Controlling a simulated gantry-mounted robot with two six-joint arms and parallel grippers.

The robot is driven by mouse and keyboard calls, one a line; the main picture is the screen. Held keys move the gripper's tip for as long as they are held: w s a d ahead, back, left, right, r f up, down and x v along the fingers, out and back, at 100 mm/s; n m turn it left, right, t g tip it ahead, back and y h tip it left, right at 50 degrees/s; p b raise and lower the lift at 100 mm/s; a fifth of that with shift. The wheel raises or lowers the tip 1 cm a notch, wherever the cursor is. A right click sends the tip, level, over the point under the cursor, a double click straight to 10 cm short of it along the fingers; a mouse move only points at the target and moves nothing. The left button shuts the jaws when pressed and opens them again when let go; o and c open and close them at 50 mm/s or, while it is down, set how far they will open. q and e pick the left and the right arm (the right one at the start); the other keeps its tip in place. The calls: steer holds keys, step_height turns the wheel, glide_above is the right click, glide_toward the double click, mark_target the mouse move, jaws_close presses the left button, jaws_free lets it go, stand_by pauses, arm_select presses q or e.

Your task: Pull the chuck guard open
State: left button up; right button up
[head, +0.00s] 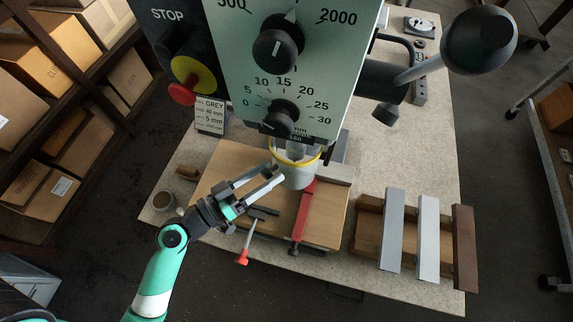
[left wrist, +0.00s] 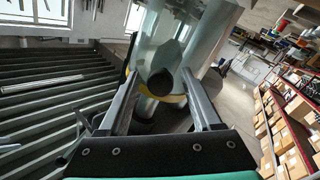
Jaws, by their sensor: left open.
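The chuck guard (head: 298,178) is a clear cup with a yellow rim, hanging under the drill press head. In the left wrist view the guard (left wrist: 175,48) fills the space ahead, with a dark round knob (left wrist: 160,82) on its front. My left gripper (head: 278,174) is open, its two fingers reaching toward the guard from the lower left. In the left wrist view my left gripper (left wrist: 160,72) has one finger on each side of the knob, with gaps visible. Whether the fingertips touch the guard is unclear. My right gripper is not in view.
The drill press head (head: 300,75) hangs above the guard. A wooden board (head: 225,165) with a red clamp (head: 305,210) and a red-tipped handle (head: 243,250) lies below. Coloured profiles (head: 428,235) rest in a rack at right.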

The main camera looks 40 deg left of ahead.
arm_select(q)
steer(key=shift+w, duration=0.25)
steer(key=shift+s, duration=0.1)
steer(key=shift+c, duration=0.2)
jaws_close()
stand_by(1.0)
